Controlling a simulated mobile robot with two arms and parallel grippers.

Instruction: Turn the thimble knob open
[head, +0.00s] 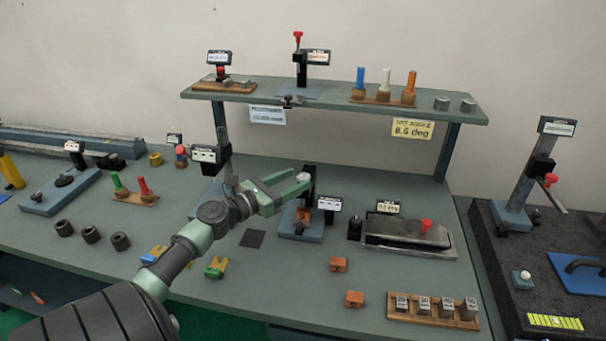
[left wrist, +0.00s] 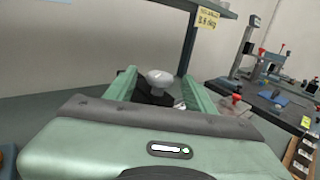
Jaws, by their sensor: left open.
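A pale grey round knob, which I take for the thimble knob (left wrist: 159,78), shows between my left gripper's fingers in the left wrist view. It sits on a dark part, and its lower side is partly hidden. In the head view the knob (head: 303,177) is a small pale spot at the fingertips, by a black upright on a blue base (head: 300,232). My left gripper (head: 298,184) is open, with its green fingers on either side of the knob. I cannot tell whether either finger touches it. My right gripper is not in view.
A raised shelf (head: 330,106) stands behind. A grey tray (head: 410,250) with a red knob lies to the right. Orange blocks (head: 338,264) and a rack of grey weights (head: 432,309) are in front. A small display (head: 330,204) stands close to the gripper.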

